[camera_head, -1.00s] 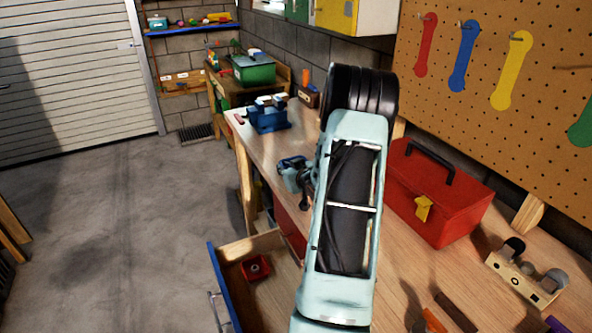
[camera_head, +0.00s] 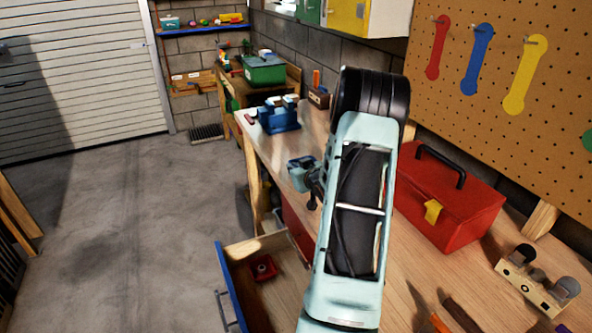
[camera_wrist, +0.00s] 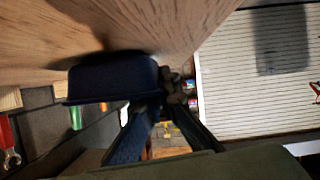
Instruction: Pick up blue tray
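Shadow hides whether the tips meet or touch the rim.
A red toolbox (camera_head: 447,205) stands on the workbench (camera_head: 408,290) right of my arm, with a wooden block (camera_head: 532,285) nearer. An open drawer (camera_head: 243,287) with a red item juts out at the left. A green box (camera_head: 264,71) sits on another bench behind.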

